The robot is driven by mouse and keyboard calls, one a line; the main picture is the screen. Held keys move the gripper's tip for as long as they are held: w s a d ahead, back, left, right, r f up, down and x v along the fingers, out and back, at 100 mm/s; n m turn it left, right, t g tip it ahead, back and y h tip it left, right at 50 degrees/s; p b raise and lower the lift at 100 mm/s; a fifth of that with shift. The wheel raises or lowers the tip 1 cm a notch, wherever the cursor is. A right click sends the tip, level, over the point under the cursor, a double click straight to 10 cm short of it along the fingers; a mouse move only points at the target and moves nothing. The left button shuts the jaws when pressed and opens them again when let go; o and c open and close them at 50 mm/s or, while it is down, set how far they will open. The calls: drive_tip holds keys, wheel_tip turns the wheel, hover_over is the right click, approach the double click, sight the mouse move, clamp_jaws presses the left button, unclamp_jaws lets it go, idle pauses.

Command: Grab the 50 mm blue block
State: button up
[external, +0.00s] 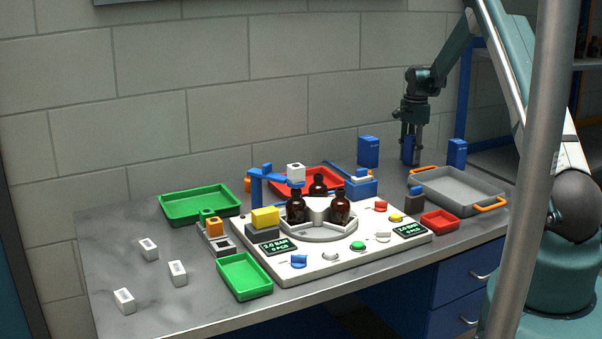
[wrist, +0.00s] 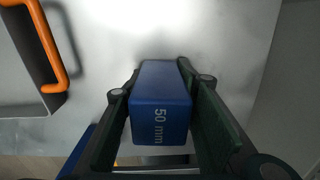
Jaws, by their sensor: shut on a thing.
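The blue block marked "50 mm" (wrist: 160,105) stands between the two fingers of my gripper (wrist: 162,90) in the wrist view. The fingers are shut on it from both sides. In the external view my gripper (external: 411,140) points down at the back right of the table, with the blue block (external: 409,150) between its fingers. I cannot tell whether the block's bottom touches the table.
Two other blue blocks stand nearby, one to the left (external: 368,151) and one to the right (external: 457,153). A grey tray with orange handles (external: 440,203) lies in front. A red tray (external: 325,177) and a white station with amber bottles (external: 340,262) are further left.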

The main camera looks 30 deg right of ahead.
sight(413, 135)
wheel_tip(413, 135, up, 10)
drive_tip(key=shift+f+p, duration=0.1)
drive_tip(key=shift+p, duration=0.35)
